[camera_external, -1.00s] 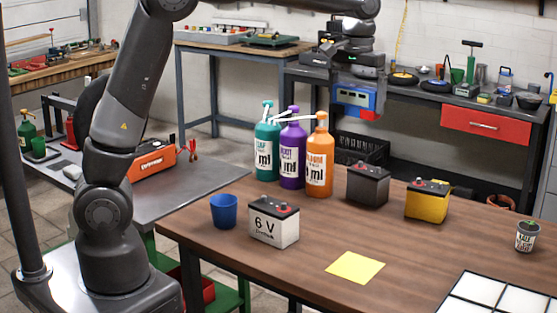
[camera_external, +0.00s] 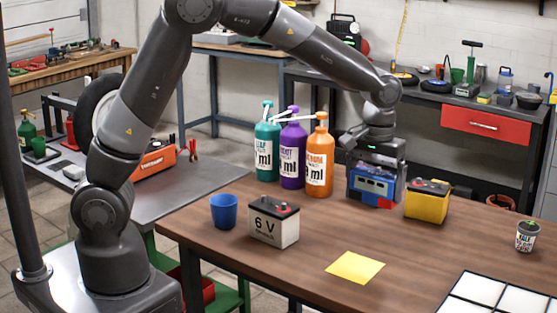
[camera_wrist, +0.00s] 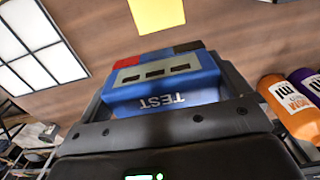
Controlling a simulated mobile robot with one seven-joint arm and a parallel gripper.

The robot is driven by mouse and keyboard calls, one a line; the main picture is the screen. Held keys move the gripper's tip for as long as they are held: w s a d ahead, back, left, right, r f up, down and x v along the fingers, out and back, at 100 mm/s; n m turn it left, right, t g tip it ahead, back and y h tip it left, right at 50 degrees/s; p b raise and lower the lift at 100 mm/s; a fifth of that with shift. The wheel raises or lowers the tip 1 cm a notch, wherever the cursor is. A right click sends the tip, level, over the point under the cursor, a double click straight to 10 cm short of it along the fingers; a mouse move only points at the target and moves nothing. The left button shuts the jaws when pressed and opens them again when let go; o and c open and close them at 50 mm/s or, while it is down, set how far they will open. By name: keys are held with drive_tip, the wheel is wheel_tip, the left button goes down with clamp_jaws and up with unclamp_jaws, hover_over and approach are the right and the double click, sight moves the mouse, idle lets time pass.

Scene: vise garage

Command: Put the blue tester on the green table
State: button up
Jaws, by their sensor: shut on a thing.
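The blue tester (camera_external: 371,184), a box with red and black parts, is in my gripper (camera_external: 376,172) over the far side of the brown table. In the wrist view the tester (camera_wrist: 165,88) shows "TEST" lettering and sits between the two fingers of my gripper (camera_wrist: 168,100). My gripper is shut on it. I cannot tell whether the tester touches the tabletop. A table with green legs and a grey top (camera_external: 215,167) stands at the left, behind the brown table; its top is partly hidden by my arm.
Teal, purple and orange bottles (camera_external: 318,160) stand left of the tester, and a yellow battery (camera_external: 428,202) right of it. A white 6 V battery (camera_external: 273,225), blue cup (camera_external: 223,211), yellow note (camera_external: 355,267) and small pot (camera_external: 527,236) are on the brown table (camera_external: 320,235).

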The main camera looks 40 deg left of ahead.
drive_tip(key=f, duration=0.2)
drive_tip(key=w+f, duration=0.1)
drive_tip(key=f, duration=0.1)
drive_tip(key=shift+a+f, duration=0.1)
drive_tip(key=shift+a, duration=0.15)
hover_over(366, 234)
wheel_tip(366, 234, down, 6)
drive_tip(key=shift+f, duration=0.1)
drive_tip(key=shift+w+f, duration=0.1)
drive_tip(key=shift+f, duration=1.95)
drive_tip(key=shift+f, duration=0.15)
drive_tip(key=o, duration=0.7)
